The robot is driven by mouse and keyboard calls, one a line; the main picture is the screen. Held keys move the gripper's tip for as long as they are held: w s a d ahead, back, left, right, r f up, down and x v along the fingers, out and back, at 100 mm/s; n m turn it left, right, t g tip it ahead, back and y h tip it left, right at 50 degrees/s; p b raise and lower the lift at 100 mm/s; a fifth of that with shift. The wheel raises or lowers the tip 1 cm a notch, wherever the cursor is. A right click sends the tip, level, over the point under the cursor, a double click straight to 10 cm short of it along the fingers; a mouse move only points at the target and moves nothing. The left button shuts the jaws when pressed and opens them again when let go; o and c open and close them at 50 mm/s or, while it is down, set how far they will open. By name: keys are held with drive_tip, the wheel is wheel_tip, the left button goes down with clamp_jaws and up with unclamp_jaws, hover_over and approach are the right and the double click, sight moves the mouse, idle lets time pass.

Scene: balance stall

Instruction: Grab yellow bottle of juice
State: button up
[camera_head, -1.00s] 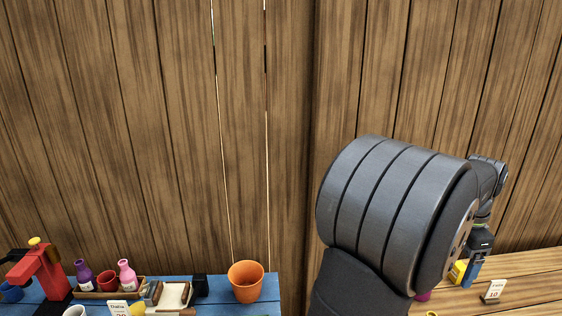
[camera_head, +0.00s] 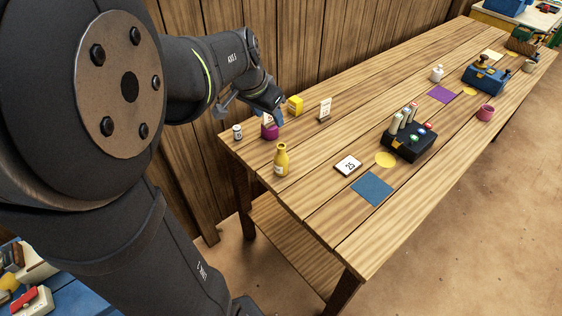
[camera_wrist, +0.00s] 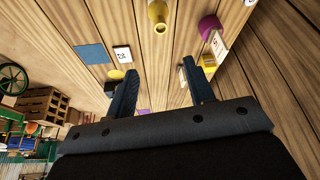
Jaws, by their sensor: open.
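The yellow bottle of juice (camera_head: 281,160) stands upright near the left end of the wooden table in the head view. In the wrist view the yellow bottle (camera_wrist: 157,14) shows at the top edge, partly cut off, beyond my fingertips. My gripper (camera_wrist: 160,67) is open with nothing between its two blue fingers. In the head view my gripper (camera_head: 277,117) is above the table's left end, behind the bottle and apart from it. Its fingers are small and partly hidden there.
A magenta pot (camera_head: 269,132), a yellow box (camera_head: 295,105), a small can (camera_head: 238,132) and a white sign (camera_head: 324,109) stand close to the bottle. A "25" card (camera_head: 348,165), blue square (camera_head: 372,189) and black rack (camera_head: 408,140) lie rightward. The table's front left is clear.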

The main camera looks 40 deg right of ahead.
sight(281, 145)
drive_tip(key=x, duration=1.7)
drive_tip(key=shift+w+f, duration=0.2)
clamp_jaws()
